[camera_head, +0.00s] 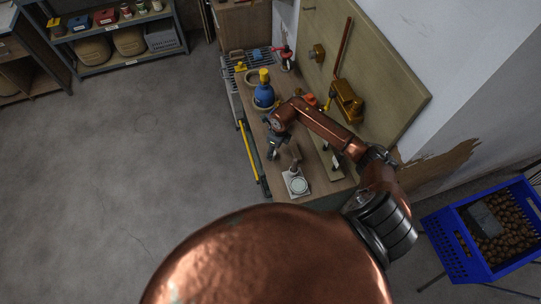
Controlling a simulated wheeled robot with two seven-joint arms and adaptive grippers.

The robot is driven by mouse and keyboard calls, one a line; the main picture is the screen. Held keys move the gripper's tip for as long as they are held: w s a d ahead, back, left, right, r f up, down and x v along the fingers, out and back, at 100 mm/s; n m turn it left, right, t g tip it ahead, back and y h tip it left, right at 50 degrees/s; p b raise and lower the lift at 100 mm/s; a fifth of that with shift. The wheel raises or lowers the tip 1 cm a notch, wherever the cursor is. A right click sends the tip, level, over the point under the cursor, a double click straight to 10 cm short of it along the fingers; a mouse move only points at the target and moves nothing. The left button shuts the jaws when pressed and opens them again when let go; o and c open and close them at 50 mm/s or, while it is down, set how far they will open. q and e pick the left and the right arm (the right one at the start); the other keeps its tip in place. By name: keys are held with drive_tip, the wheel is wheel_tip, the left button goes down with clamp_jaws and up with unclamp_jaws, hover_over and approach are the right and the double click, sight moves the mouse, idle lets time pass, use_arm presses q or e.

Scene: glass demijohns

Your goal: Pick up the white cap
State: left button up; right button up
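My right arm reaches in from the right over a wooden workbench (255,127). Its gripper (271,155) points down over the middle of the bench; it is small and dark, and I cannot tell whether it is open or shut. A pale round piece (299,186) lies on a small white square base (290,176) near the bench's near end. I cannot tell whether this is the white cap, and no other white cap can be made out. My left gripper is not in view.
A blue vessel with a yellow top (263,92) stands farther back on the bench. A tan board (385,75) with brass fittings rises along the right. A blue crate (455,250) stands at lower right. Shelves (110,65) stand at upper left; the floor between is clear.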

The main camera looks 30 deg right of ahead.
drive_tip(key=f+b, duration=0.2)
drive_tip(key=w+f+b, duration=0.1)
drive_tip(key=f+b, duration=0.1)
drive_tip(key=f, duration=0.1)
drive_tip(key=shift+w+a+f, duration=0.15)
drive_tip(key=shift+w+f, duration=0.05)
drive_tip(key=shift+f, duration=0.1)
drive_tip(key=shift+r, duration=0.1)
drive_tip(key=shift+c, duration=0.7)
drive_tip(key=c, duration=0.7)
drive_tip(key=shift+c, duration=0.4)
